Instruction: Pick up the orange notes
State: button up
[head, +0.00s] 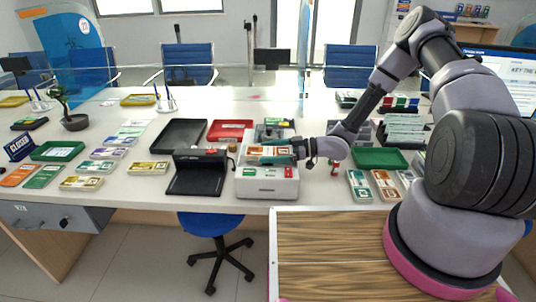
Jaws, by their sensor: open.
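A white note-counting machine (267,184) stands at the middle of the counter. A small stack of orange notes (260,151) shows at its top. My gripper (291,149) reaches in from the right at the machine's top, its fingers open and close beside this stack. Whether the fingers touch or surround the notes is too small to tell. Another orange bundle (384,184) lies flat on the counter to the right of the machine, between green-toned bundles. A further orange bundle (18,175) lies at the far left, near the closed sign.
A black device (197,179) stands directly left of the machine. A black tray (180,136), a red tray (230,131) and a green tray (379,158) lie around it. Several note bundles cover the left counter. A wooden-topped surface (325,246) is bare in front.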

jog(key=shift+a, duration=0.1)
jog(key=c, duration=1.5)
jog(key=shift+r, duration=0.3)
notch_tip(320, 180, up, 9)
jog(key=shift+w+f, duration=0.1)
jog(key=shift+f, duration=0.05)
jog(key=w+d+r+m+t+h, duration=0.3)
jog(key=w+d+m+t+h, duration=0.5)
jog(key=w+d+m+t, duration=0.45)
jog(key=w+d+f+m+t+h, duration=0.1)
jog(key=w+d+m+t+h, duration=0.15)
jog(key=d+m+h, duration=0.9)
jog(key=n+g+y, duration=1.5)
jog(key=n+y, duration=0.5)
jog(key=n, duration=0.4)
send_over(268, 151)
jog(key=shift+f+h, duration=0.25)
jog(key=shift+f, duration=0.45)
